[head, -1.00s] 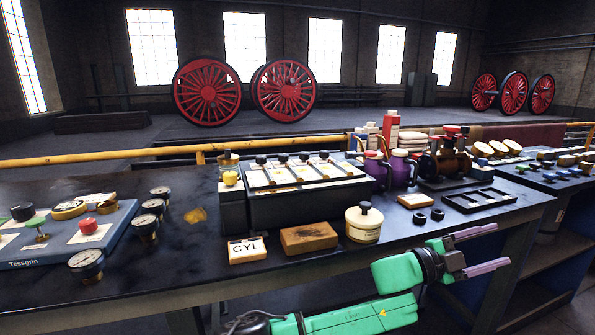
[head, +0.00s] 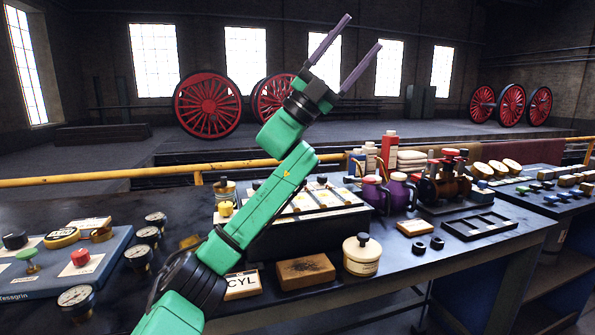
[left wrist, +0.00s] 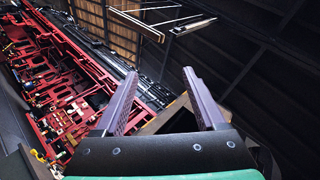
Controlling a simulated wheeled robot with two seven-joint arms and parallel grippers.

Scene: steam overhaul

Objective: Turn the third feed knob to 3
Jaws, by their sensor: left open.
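The black box with the row of feed knobs (head: 315,236) stands in the middle of the bench, its pale top sloping towards me. My green left arm crosses in front of it and hides its left part and some of its knobs. A dark knob (head: 322,179) shows at its back edge; its setting is too small to read. My left gripper (head: 360,32) is raised high above the bench, with its purple fingers apart and empty, well away from the knobs. In the left wrist view the open fingers (left wrist: 160,100) point at the roof and red machinery. My right gripper is not seen.
A CYL block (head: 243,285), a brown block (head: 305,271) and a cream lidded pot (head: 361,256) stand before the box. Purple cans (head: 400,194) stand right of it. A blue panel (head: 62,270) and several gauges (head: 138,255) are at left. A yellow rail (head: 110,177) runs behind.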

